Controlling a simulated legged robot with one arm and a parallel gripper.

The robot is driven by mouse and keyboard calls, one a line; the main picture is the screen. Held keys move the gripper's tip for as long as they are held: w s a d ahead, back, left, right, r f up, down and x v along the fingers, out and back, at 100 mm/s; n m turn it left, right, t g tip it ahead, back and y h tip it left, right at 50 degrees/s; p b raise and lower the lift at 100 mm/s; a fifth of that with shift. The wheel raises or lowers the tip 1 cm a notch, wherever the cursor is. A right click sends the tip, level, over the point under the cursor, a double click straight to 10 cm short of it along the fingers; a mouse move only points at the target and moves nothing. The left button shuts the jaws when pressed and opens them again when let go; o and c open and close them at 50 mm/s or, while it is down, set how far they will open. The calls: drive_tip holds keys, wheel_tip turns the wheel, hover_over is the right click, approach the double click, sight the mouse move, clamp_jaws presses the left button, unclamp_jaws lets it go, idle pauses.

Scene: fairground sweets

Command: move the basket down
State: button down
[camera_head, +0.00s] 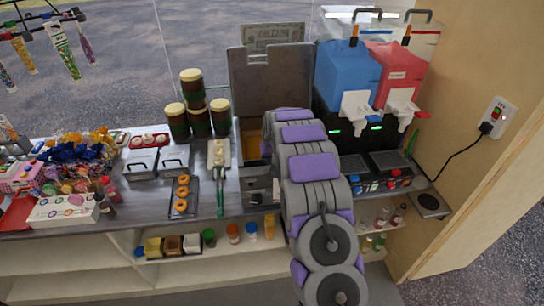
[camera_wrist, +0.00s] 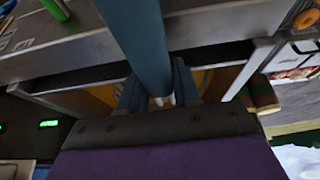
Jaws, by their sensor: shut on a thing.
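The fryer (camera_head: 259,185) stands on the counter with its grey lid (camera_head: 270,80) raised. A strip of its yellow-orange inside shows left of my arm. In the wrist view, my gripper (camera_wrist: 158,98) is shut on a blue bar, which I take to be the handle of the basket (camera_wrist: 140,40). The bar runs from the top edge down between the fingers, over the fryer opening. The basket's body cannot be made out, and its height in the fryer cannot be told. In the head view my arm hides the gripper and basket.
A slush machine with a blue tank (camera_head: 346,78) and a red tank (camera_head: 395,75) stands close on the right. A shelf with small jars is below.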

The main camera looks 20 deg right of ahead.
drive_tip(key=c, duration=0.7)
unclamp_jaws()
drive_tip(key=shift+r, duration=0.1)
drive_tip(key=v, duration=1.7)
drive_tip(key=shift+a+b, duration=0.1)
drive_tip(key=shift+b, duration=0.25)
drive_tip(key=s+a+f+n+g+b, duration=0.1)
drive_tip(key=s+a+b, duration=0.3)
drive_tip(key=s, duration=0.7)
drive_tip(key=s+a+f+g+y+b, duration=0.1)
drive_tip(key=s+a+g+b, duration=0.1)
drive_tip(key=s+a, duration=0.7)
drive_tip(key=s+a+f+n+g+b, duration=0.1)
drive_tip(key=s+a+b, duration=0.15)
drive_tip(key=s, duration=1.05)
drive_tip(key=s+a+f+b, duration=0.1)
drive_tip(key=s, duration=0.4)
drive_tip(key=s+f+g+b, duration=0.1)
drive_tip(key=s+f, duration=0.1)
drive_tip(key=s, duration=0.3)
drive_tip(key=s+a+f+n+g, duration=0.1)
drive_tip(key=s+f, duration=0.1)
drive_tip(key=s, duration=0.3)
drive_tip(key=shift+s+a+b, duration=0.4)
